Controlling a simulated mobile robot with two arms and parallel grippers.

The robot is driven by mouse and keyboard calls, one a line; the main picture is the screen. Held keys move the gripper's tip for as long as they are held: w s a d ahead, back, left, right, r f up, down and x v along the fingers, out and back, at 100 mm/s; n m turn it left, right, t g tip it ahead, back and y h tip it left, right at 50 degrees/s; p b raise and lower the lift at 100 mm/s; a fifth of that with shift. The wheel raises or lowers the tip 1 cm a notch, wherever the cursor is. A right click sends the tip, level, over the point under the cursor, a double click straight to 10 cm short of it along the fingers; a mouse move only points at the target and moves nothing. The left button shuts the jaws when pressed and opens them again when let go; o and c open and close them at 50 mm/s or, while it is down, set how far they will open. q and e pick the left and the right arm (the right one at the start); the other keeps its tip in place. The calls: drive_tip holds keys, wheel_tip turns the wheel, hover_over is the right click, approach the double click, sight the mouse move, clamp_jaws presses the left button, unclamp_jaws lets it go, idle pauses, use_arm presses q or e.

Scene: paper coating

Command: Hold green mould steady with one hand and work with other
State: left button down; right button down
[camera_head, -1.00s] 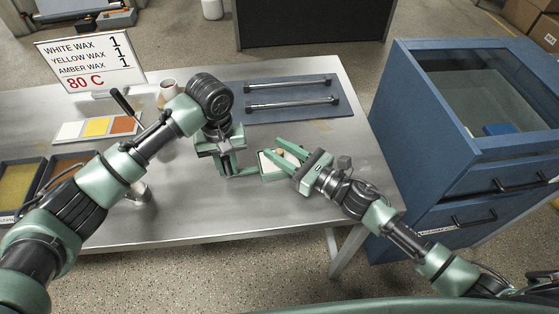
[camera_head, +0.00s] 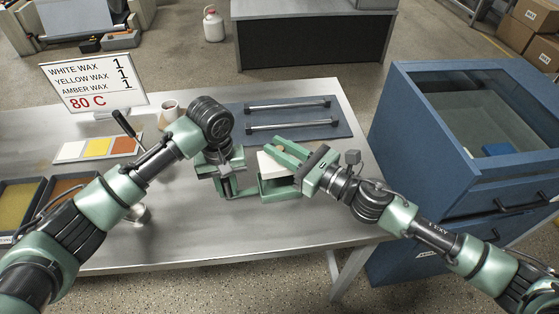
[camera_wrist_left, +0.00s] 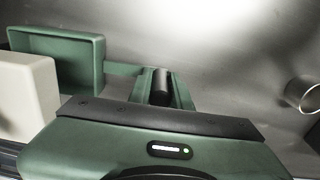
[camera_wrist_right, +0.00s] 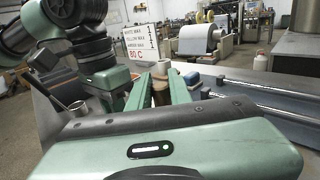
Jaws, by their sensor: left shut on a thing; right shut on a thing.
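The green mould (camera_head: 275,194) is a small open box on the metal table. In the left wrist view, the mould (camera_wrist_left: 75,42) shows its hollow inside, and a green bar with a dark grip (camera_wrist_left: 161,84) runs from it between my left fingers. My left gripper (camera_head: 229,185) is shut on that handle. A white block (camera_head: 268,166) is at the mould, apparently raised out of it; it also shows in the left wrist view (camera_wrist_left: 28,95). My right gripper (camera_head: 279,150) is shut on a tan-brown knob (camera_wrist_right: 161,88) at the block's top. The knob's join to the block is hidden.
A blue mat (camera_head: 300,128) with two metal bars lies behind. A wax sign (camera_head: 94,86), colour swatches (camera_head: 97,149), a cup (camera_head: 171,107) and wax trays (camera_head: 18,203) are left. A blue glass-topped cabinet (camera_head: 400,150) stands right.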

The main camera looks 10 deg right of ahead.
use_arm(q)
drive_tip(key=c, duration=1.2)
unclamp_jaws()
drive_tip(key=shift+r, duration=0.1)
wheel_tip(320, 180, up, 12)
drive_tip(key=shift+f, duration=0.15)
